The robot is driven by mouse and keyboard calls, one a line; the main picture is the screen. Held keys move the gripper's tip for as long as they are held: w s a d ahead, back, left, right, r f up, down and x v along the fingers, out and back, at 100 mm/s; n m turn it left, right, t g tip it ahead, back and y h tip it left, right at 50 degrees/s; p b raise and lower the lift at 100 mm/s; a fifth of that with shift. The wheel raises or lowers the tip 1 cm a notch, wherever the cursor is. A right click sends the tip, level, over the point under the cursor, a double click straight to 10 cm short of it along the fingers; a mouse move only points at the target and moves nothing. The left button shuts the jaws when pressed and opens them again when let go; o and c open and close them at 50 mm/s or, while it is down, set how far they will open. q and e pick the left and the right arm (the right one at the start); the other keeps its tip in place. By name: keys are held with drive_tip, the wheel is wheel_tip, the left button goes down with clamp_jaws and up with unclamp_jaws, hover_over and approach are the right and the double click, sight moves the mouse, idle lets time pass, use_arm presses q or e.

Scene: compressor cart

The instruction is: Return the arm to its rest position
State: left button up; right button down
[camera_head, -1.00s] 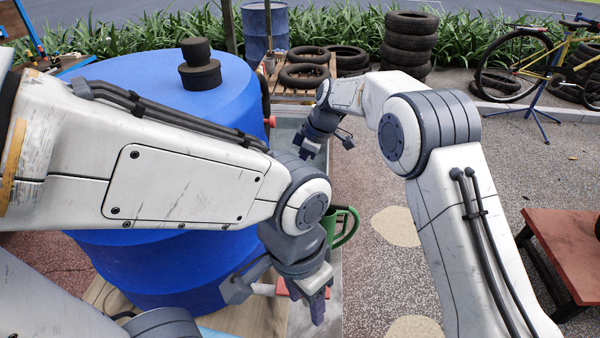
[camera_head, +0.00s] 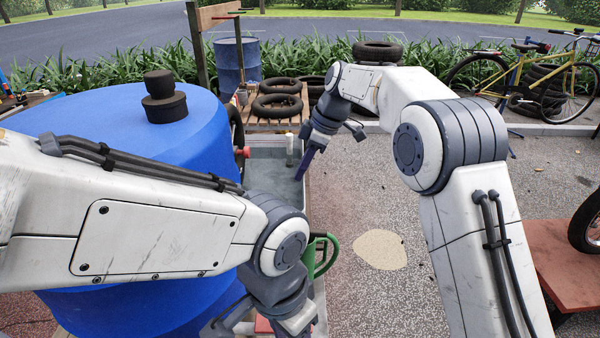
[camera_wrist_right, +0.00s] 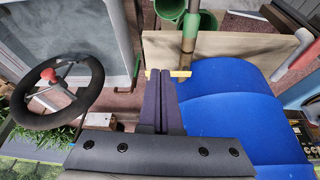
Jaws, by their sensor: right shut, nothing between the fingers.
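My right gripper (camera_head: 299,174) hangs in the air at the centre of the head view, beyond the big blue tank (camera_head: 110,130) and to its right. Its two fingers are pressed together with nothing between them, as the right wrist view (camera_wrist_right: 162,78) also shows. The blue tank is at the right there (camera_wrist_right: 230,110). My left gripper (camera_head: 292,322) is low in the head view, beside the green handle (camera_head: 322,255). Its fingertips are cut off by the bottom edge, so its opening is hidden.
A grey tray (camera_head: 272,180) lies under the right gripper. A black handwheel with a red knob (camera_wrist_right: 55,92) is near the right wrist. Tyres (camera_head: 278,105) lie on a pallet behind. A red-topped table (camera_head: 570,265) stands at the right.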

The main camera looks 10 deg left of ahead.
drive_tip(key=s+d+r+m+h+p, duration=0.1)
drive_tip(key=s+m, duration=0.2)
drive_tip(key=s, duration=0.6)
drive_tip(key=s+d+r+m+h+p, duration=0.1)
drive_tip(key=s+r+m, duration=0.15)
drive_tip(key=s, duration=0.65)
drive_tip(key=s+d+f+m, duration=0.2)
drive_tip(key=s+d, duration=0.3)
drive_tip(key=s, duration=0.4)
drive_tip(key=s+d+f+m+h, duration=0.1)
drive_tip(key=s+d+f+m, duration=0.2)
drive_tip(key=s, duration=0.6)
drive_tip(key=d+f, duration=0.1)
drive_tip(key=d, duration=0.1)
drive_tip(key=shift+d+m+p, duration=0.35)
